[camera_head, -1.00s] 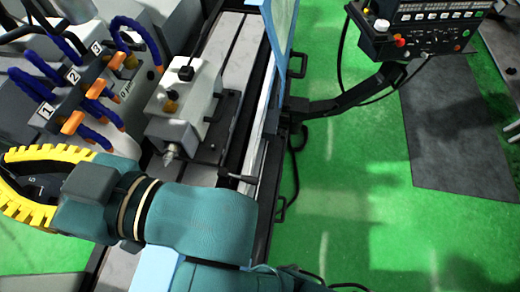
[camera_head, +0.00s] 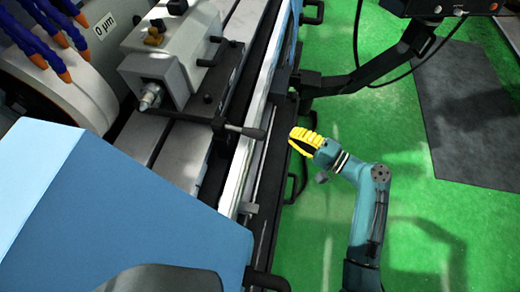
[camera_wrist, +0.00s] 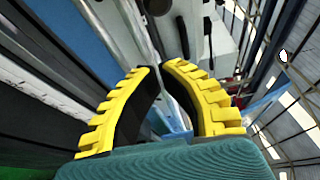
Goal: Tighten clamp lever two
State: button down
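A clamp lever with a dark grip (camera_head: 245,131) sticks out to the right from the base of the grey tailstock (camera_head: 172,62) in the head view. A shorter black lever (camera_head: 222,44) is higher on the tailstock's right side. No number shows on either, so I cannot tell which is lever two. My gripper (camera_head: 298,136), with yellow ribbed fingers, is right of the longer lever and apart from it. In the wrist view, the fingertips of my gripper (camera_wrist: 161,66) have a narrow gap with nothing held. Dark handles (camera_wrist: 207,34) on a light housing show beyond them.
A blue machine cover (camera_head: 150,215) fills the lower left. Orange-tipped coolant hoses (camera_head: 45,40) and the grinding wheel guard (camera_head: 60,95) are at the upper left. A control-panel arm (camera_head: 365,70) crosses the upper right. The green floor (camera_head: 420,230) at right is open.

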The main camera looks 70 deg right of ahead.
aim_at(242, 131)
jog(key=d+x, duration=0.1)
jog(key=x, duration=0.9)
jog(key=a, duration=0.2)
jog(key=a+p, duration=0.1)
jog(key=a, duration=0.1)
jog(key=shift+s+r, duration=0.2)
jog(key=shift+r, duration=0.1)
jog(key=shift+s+a+h+p, duration=0.1)
jog(key=shift+h+p, duration=0.2)
